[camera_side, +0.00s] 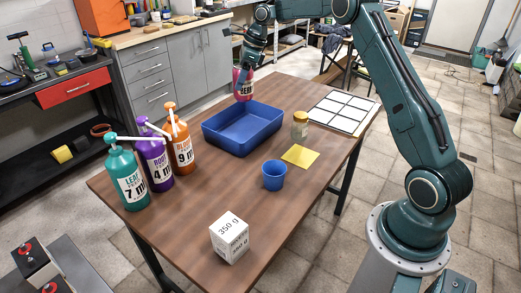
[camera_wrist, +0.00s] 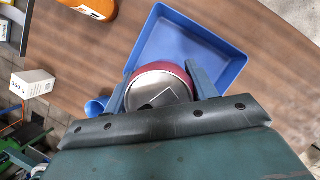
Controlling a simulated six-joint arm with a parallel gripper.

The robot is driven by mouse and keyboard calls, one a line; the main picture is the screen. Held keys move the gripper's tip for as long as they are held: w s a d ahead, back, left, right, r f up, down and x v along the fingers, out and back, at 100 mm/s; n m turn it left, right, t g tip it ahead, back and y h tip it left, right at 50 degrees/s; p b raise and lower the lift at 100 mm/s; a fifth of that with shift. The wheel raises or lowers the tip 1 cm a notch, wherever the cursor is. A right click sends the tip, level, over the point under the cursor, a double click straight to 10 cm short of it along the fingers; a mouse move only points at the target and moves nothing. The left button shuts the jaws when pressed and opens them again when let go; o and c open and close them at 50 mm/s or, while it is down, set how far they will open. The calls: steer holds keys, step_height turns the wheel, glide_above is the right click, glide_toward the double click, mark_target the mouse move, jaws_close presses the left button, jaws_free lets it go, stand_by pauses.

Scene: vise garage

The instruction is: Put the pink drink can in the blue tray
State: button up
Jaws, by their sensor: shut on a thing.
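The pink drink can (camera_side: 243,83) is upright in my gripper (camera_side: 244,68), held above the far left part of the blue tray (camera_side: 241,142). In the wrist view the can (camera_wrist: 160,80) shows its silver top between the two fingers of my gripper (camera_wrist: 158,84), which is shut on it. The blue tray (camera_wrist: 225,55) lies beyond the can in that view, and its visible floor is empty. The can and fingers hide part of the tray there.
Three pump bottles, teal (camera_side: 127,178), purple (camera_side: 155,163) and orange (camera_side: 181,150), stand left of the tray.

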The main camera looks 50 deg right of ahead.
step_height(320, 180, down, 16)
steer(key=shift+f, duration=0.1)
stand_by(0.8)
steer(key=shift+f, duration=0.1)
steer(key=o, duration=0.9)
steer(key=v, duration=1.2)
steer(key=shift+r, duration=0.25)
steer(key=shift+a, duration=0.1)
